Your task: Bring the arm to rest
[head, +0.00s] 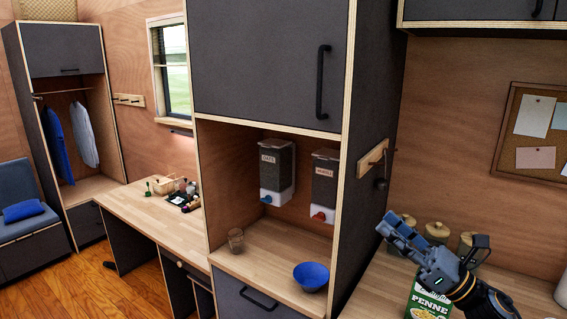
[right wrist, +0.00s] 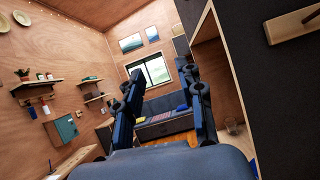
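My right gripper (head: 390,226) is raised in front of the tall dark cabinet's right side, in the lower right of the head view. Its fingers point up and to the left. In the right wrist view its two blue fingers (right wrist: 164,88) stand apart with nothing between them, so it is open and empty. It looks out across the room toward a sofa (right wrist: 165,122) and a window. My left gripper is not in view.
A green penne box (head: 427,299) stands on the right counter below my right arm, with several lidded jars (head: 437,231) behind. The cabinet niche holds a blue bowl (head: 311,276), a glass (head: 236,240) and two dispensers (head: 277,170). A wooden hook rail (head: 372,158) juts from the cabinet side.

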